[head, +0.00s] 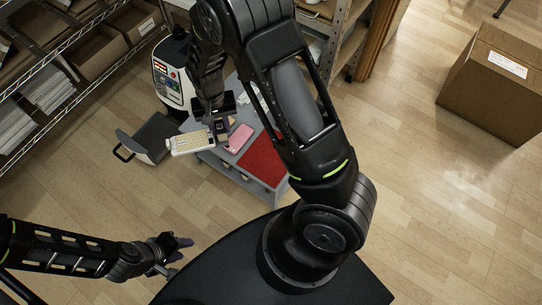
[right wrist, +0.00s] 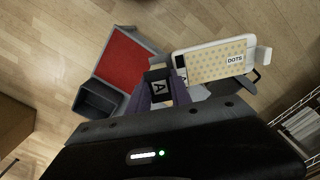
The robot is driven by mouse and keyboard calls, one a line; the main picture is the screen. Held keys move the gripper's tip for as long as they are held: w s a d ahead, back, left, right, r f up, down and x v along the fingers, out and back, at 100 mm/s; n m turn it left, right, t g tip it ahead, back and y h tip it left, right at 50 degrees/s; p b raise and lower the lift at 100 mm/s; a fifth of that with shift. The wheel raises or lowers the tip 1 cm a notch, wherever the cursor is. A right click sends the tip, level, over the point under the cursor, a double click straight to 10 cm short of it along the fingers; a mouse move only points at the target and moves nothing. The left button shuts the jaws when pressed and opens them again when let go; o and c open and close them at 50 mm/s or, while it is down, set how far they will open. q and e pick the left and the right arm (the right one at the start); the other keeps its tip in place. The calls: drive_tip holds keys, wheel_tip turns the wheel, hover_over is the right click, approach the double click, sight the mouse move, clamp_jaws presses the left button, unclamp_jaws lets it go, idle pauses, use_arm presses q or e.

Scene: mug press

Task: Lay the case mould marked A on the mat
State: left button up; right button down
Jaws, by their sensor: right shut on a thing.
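My right gripper (head: 219,122) is shut on the mould marked A, over the small grey table. In the right wrist view the mould (right wrist: 160,88) shows as a dark block with a white letter A between purple fingers; its lower part is hidden. The red mat (head: 262,160) lies bare on the table, right of this gripper in the head view. It also shows in the right wrist view (right wrist: 125,62), left of the fingers. My left gripper (head: 176,256) is low at the left, away from the table; its finger gap is unclear.
A pale dotted panel (head: 192,142), labelled DOTS in the right wrist view (right wrist: 215,62), is beside the held mould. A pink piece (head: 240,138) lies on the grey table (head: 273,186). A white machine (head: 170,73) stands behind. A cardboard box (head: 492,82) is far right.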

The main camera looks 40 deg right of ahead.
drive_tip(key=s+d+f+m+b, duration=0.2)
drive_tip(key=d+f+m, duration=0.1)
drive_tip(key=f+m, duration=0.3)
drive_tip(key=s+d+f+m+b, duration=0.2)
drive_tip(key=d+f+m, duration=0.15)
drive_tip(key=m, duration=0.55)
drive_tip(key=m+b, duration=0.4)
drive_tip(key=m, duration=0.9)
hover_over(270, 168)
wheel_tip(270, 168, down, 6)
drive_tip(key=shift+f, duration=0.1)
wheel_tip(270, 168, down, 6)
drive_tip(key=b, duration=0.2)
drive_tip(key=shift+f, duration=0.1)
drive_tip(key=shift+f+b, duration=0.6)
drive_tip(key=shift+f, duration=1.25)
